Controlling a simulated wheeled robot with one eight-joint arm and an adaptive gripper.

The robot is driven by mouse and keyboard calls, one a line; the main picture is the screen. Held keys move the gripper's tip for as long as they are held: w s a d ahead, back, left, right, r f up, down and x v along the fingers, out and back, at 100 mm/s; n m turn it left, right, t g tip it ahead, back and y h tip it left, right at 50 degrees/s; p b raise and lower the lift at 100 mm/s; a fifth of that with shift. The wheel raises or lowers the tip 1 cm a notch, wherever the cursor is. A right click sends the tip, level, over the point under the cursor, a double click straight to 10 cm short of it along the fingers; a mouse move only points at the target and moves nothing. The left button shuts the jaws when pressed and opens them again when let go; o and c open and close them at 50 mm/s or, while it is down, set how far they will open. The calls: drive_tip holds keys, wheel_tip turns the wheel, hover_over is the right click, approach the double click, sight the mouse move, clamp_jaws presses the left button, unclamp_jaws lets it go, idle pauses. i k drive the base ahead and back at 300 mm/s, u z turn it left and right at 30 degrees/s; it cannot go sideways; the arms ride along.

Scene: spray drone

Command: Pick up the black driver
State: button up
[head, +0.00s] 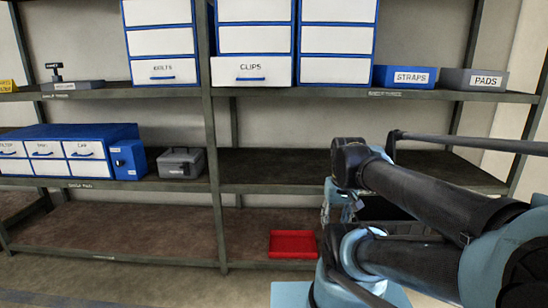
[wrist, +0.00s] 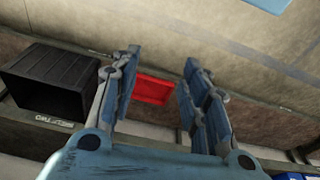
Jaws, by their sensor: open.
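I cannot make out the black driver for certain. A small black T-shaped object (head: 56,72) stands on the upper shelf at the far left in the head view; it may be the driver but is too small to tell. My gripper (wrist: 160,58) is open and empty in the wrist view, its two blue fingers well apart. It is far to the right of that black object in the head view, low in front of the shelves, and partly hidden by my arm there. No driver shows between the fingers.
A red tray (head: 293,244) lies on the bottom shelf; it also shows between the fingers in the wrist view (wrist: 153,90). A black crate (wrist: 48,78) is left of them. A grey case (head: 181,163) and blue drawer units (head: 125,158) stand on the middle shelf.

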sight(54, 66)
drive_tip(key=u, duration=1.75)
drive_tip(key=i, duration=1.3)
drive_tip(key=u, duration=0.3)
drive_tip(key=i, duration=1.85)
drive_tip(key=u, duration=0.25)
